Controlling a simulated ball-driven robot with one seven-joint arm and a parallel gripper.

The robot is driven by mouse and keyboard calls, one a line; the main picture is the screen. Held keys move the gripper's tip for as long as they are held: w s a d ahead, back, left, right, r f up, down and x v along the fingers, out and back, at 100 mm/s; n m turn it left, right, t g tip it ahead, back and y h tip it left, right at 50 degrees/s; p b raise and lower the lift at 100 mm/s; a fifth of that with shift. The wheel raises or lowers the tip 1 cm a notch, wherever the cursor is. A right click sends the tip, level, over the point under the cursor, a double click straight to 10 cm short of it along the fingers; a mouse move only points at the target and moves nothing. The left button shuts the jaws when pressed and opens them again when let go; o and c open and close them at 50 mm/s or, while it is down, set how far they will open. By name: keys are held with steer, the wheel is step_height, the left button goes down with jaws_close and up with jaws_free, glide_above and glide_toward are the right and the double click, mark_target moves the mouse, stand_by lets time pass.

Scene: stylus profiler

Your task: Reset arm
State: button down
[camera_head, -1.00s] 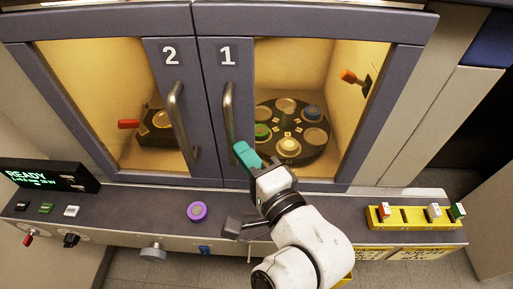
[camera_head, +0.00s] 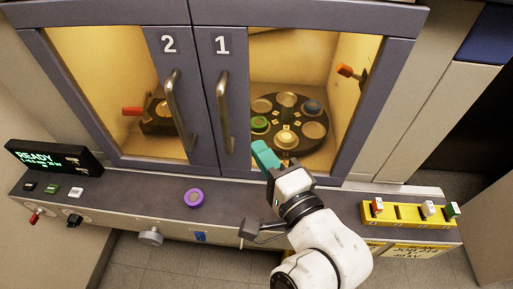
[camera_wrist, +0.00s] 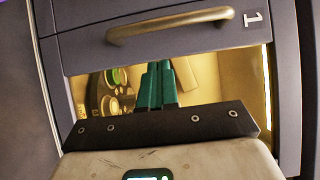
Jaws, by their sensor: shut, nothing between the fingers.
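My gripper (camera_head: 264,155) is shut and empty, in front of the lower part of the door marked 1 (camera_head: 222,45). Its teal fingers (camera_wrist: 157,84) lie close together in the wrist view. The bar handle of door 1 (camera_head: 223,110) is to the left of and above the fingers in the head view, and apart from them. In the wrist view that handle (camera_wrist: 170,25) crosses the top of the picture. Both cabinet doors look closed. My white arm comes up from the bottom right of centre.
Behind the door 1 glass is a dark round carousel (camera_head: 285,103) with several round pieces. Door 2 (camera_head: 167,45) is on the left. The ledge holds a READY display (camera_head: 50,158), a purple ring button (camera_head: 194,198) and a yellow rack (camera_head: 405,214) with small blocks.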

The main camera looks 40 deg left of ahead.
steer(key=b+v, duration=0.1)
steer(key=v, duration=0.7)
steer(key=shift+b, duration=0.35)
steer(key=shift+d, duration=0.1)
steer(key=w+d+f+n+h, duration=0.15)
steer(key=d+f+h, duration=0.85)
steer(key=d+f, duration=1.1)
steer(key=s+d+f+n+g+h, duration=0.1)
steer(key=s+d+f+g+h, duration=0.1)
steer(key=s+d, duration=0.5)
steer(key=s+d+f+n+g+h, duration=0.1)
steer(key=s+d+f+g+h, duration=0.2)
steer(key=d, duration=1)
steer(key=s+f+h, duration=0.2)
steer(key=s+f, duration=0.1)
steer(key=s, duration=0.2)
steer(key=shift+s, duration=0.35)
